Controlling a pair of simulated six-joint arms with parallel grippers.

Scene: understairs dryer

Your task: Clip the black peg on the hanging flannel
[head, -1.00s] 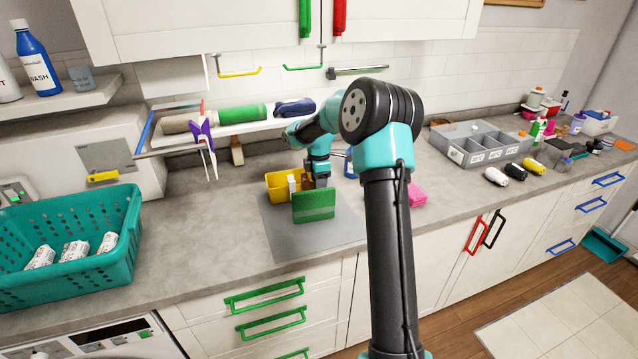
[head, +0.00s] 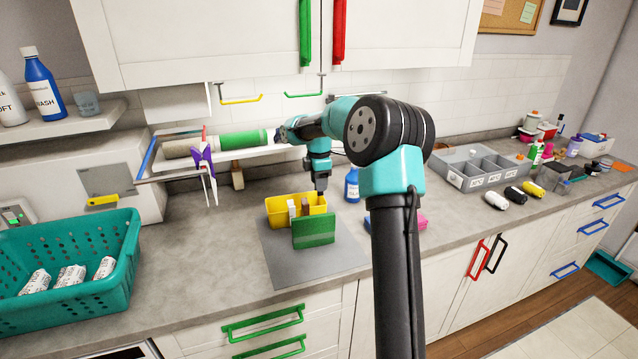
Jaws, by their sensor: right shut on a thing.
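My right gripper (head: 320,188) points down at the right rim of the yellow tub (head: 281,221) on the grey mat. It is shut on a small dark thing, which I take for the black peg; its outline merges with the dark fingers. A green upright panel (head: 313,232) stands in front of the tub, with pale narrow pieces beside it. A purple piece with white strips (head: 204,164) hangs at the front of the wall rack (head: 160,178); I cannot tell whether it is the flannel. My left gripper is out of view.
Rolled towels (head: 240,139) lie on the rack. A blue bottle (head: 352,185) and a pink block (head: 416,221) are near my right arm. A teal basket (head: 75,290) stands at the left and a grey divided tray (head: 480,168) at the right. The counter left of the mat is clear.

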